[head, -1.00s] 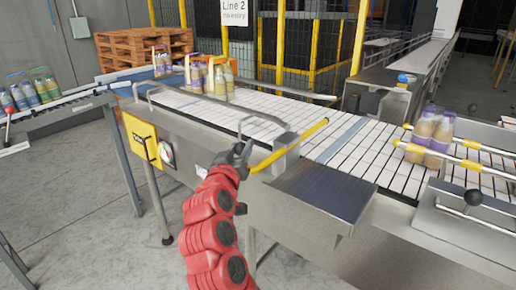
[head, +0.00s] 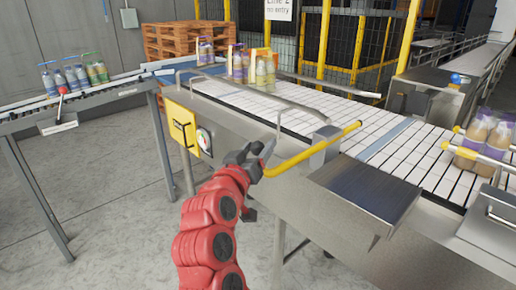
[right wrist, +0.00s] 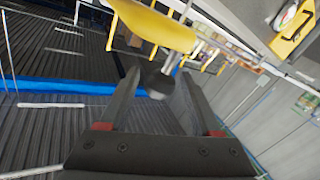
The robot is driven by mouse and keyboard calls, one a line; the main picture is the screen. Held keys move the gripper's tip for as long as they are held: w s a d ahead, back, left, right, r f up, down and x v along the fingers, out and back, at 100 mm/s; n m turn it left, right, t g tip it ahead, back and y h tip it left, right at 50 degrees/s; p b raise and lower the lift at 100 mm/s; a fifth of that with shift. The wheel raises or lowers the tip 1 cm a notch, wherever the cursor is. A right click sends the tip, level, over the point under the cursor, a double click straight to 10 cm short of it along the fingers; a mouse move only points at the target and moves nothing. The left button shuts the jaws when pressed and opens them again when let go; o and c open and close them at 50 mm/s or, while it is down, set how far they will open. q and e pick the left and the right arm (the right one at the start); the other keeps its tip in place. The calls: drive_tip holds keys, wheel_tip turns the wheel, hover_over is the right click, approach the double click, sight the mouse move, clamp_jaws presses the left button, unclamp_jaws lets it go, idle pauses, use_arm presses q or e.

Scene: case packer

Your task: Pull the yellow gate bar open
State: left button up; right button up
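The yellow gate bar (head: 310,152) slants across the near edge of the white slatted conveyor, beside a grey metal block. My right gripper (head: 262,152) is at the bar's near left end, its fingers pointing up. In the right wrist view, the fingers (right wrist: 162,100) stand apart. The bar's yellow end (right wrist: 155,25) shows beyond them, and a dark round knob-like part (right wrist: 160,84) shows between them. I see no clear grip on the bar, and contact is hard to tell. My left gripper is not in view.
The conveyor (head: 290,105) carries bottles at the far left (head: 240,68) and right (head: 486,132). A yellow control panel (head: 183,128) is on its side. A side rack (head: 100,110) with bottles stands left. A metal chute plate (head: 370,190) lies right of the bar. Floor is clear at left.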

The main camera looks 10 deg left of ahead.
drive_tip(key=shift+s, duration=0.1)
drive_tip(key=s+a+b, duration=0.1)
drive_tip(key=s, duration=0.4)
drive_tip(key=s+a, duration=0.1)
drive_tip(key=s, duration=0.5)
drive_tip(key=s+b, duration=0.1)
drive_tip(key=s, duration=0.5)
drive_tip(key=shift+a+b, duration=0.35)
drive_tip(key=shift+a, duration=0.05)
